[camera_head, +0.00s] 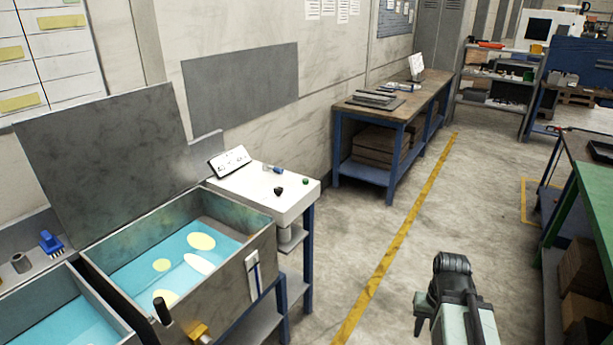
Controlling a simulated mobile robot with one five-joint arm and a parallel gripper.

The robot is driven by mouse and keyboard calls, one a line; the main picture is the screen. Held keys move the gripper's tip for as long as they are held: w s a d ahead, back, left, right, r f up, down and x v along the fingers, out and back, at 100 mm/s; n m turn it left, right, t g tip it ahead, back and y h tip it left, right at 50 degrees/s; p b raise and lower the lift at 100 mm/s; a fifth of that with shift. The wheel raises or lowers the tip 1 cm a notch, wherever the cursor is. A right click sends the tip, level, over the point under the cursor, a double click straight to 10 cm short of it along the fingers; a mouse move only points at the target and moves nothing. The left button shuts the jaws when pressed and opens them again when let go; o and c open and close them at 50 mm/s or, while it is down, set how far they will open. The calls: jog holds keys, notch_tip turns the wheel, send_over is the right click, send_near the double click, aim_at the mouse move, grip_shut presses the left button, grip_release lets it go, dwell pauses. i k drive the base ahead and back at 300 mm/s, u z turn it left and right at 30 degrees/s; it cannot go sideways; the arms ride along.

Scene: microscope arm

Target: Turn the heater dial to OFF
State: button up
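A small tilted white panel (230,161) with dark marks stands at the back left of a white-topped bench. A small black knob-like piece (278,191) sits on the bench top in front of it. I cannot tell which of these, if either, is the heater dial, and no OFF mark is readable. My gripper (452,290) is at the lower right, over the floor, well away from the bench and touching nothing. Its fingers are not clear enough to tell open from shut.
An open tank (262,262) with blue liquid and pale discs stands left of the bench, its grey lid (105,150) raised. A wooden workbench (440,88) stands behind. A green-edged table (582,215) is at right. Floor (400,225) between is clear.

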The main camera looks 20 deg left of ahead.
aim_at(278, 190)
jog(key=u, duration=0.05)
jog(key=i, duration=0.7)
jog(key=u, duration=0.55)
jog(key=i, duration=0.5)
jog(key=u, duration=0.5)
jog(key=k, duration=0.9)
jog(key=u, duration=0.2)
jog(key=i, duration=0.55)
jog(key=z, duration=0.05)
